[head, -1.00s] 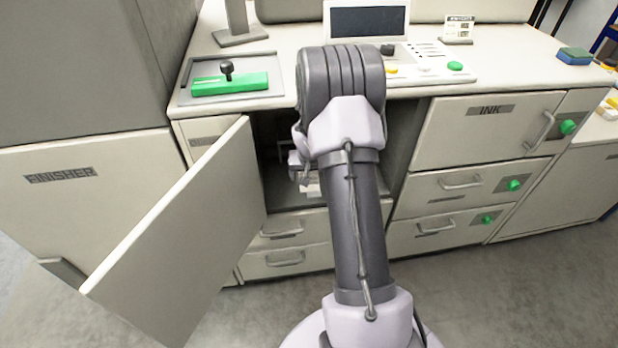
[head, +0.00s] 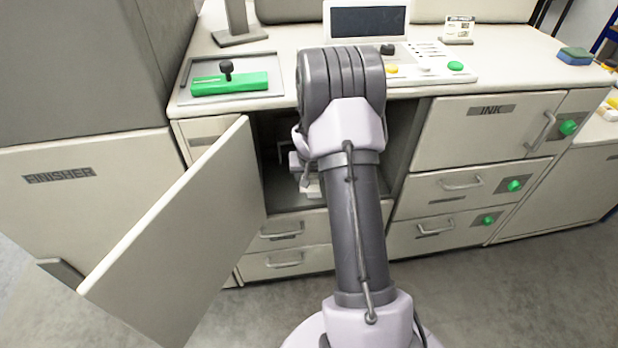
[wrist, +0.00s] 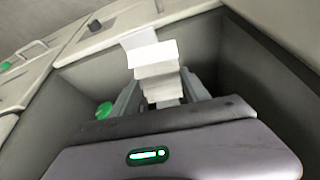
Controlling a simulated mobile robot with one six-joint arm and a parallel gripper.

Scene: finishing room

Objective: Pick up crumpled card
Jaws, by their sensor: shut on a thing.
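The crumpled card (wrist: 153,58) is a white, zigzag-folded strip in the wrist view. My gripper (wrist: 162,84) is shut on it, with a grey finger on either side. The card's far end sticks out beyond the fingers, inside the open compartment. In the head view my gripper (head: 300,168) is inside the cabinet opening, mostly hidden by my arm. A small white part shows below it, too small to tell apart clearly.
The open cabinet door (head: 185,235) stands to the left of my arm. Compartment walls (wrist: 275,80) are close on both sides. Closed drawers (head: 285,258) lie below the opening. A worktop (head: 285,45) with a screen and a green-based lever (head: 230,84) is above.

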